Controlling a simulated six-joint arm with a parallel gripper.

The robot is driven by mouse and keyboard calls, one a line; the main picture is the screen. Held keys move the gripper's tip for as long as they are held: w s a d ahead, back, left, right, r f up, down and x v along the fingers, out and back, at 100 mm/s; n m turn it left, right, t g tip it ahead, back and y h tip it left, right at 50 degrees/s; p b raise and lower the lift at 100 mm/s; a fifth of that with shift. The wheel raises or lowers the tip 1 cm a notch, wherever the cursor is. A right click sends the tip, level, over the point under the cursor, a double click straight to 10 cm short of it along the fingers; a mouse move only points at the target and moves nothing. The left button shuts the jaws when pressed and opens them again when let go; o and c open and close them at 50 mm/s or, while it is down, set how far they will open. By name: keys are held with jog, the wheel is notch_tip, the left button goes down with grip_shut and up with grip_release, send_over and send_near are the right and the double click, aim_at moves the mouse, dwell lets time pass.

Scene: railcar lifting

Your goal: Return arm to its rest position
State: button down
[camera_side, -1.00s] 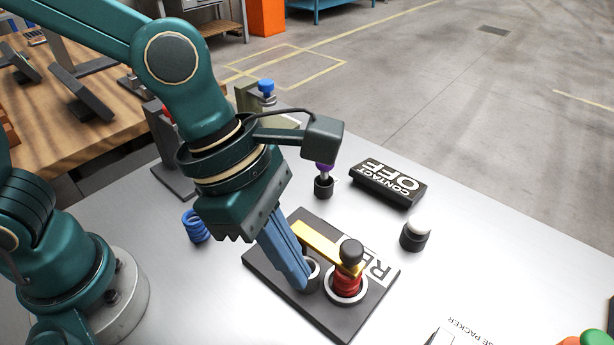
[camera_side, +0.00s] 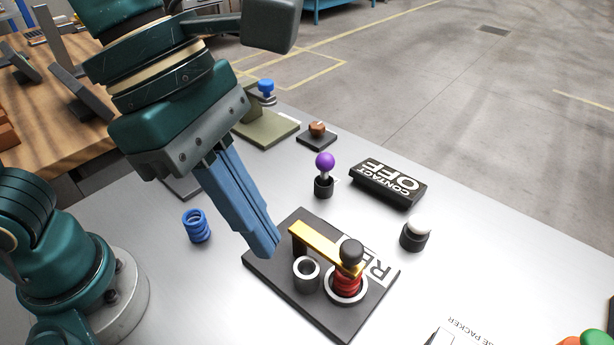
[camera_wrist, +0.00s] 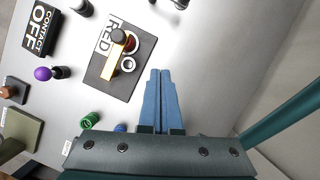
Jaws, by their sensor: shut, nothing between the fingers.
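My gripper (camera_side: 268,246) has blue fingers pressed together with nothing between them. In the side view its tips hang above the left edge of a dark base plate (camera_side: 322,318). The wrist view also shows my gripper (camera_wrist: 160,73), its tips apart from the plate (camera_wrist: 104,72). The plate carries a brass bar (camera_side: 318,246), an empty-looking grey ring (camera_side: 307,274), and a red coil (camera_side: 347,283) with a black knob (camera_side: 351,252) above it, seated in a pale ring.
A blue spring (camera_side: 197,226) stands left of the plate. An olive fixture (camera_side: 267,128) is at the back. The front left tabletop is clear.

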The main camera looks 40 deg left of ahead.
jog(key=a+f+m+t+y, duration=0.2)
jog(key=a+m, duration=0.6)
jog(key=m, duration=0.3)
jog(key=a+f+m+t+y, duration=0.1)
jog(key=a+m+t+y, duration=0.1)
jog(key=a+m, duration=0.7)
jog(key=shift+w+a+f+m, duration=0.2)
jog(key=shift+w+f+m, duration=0.15)
jog(key=shift+m, duration=0.75)
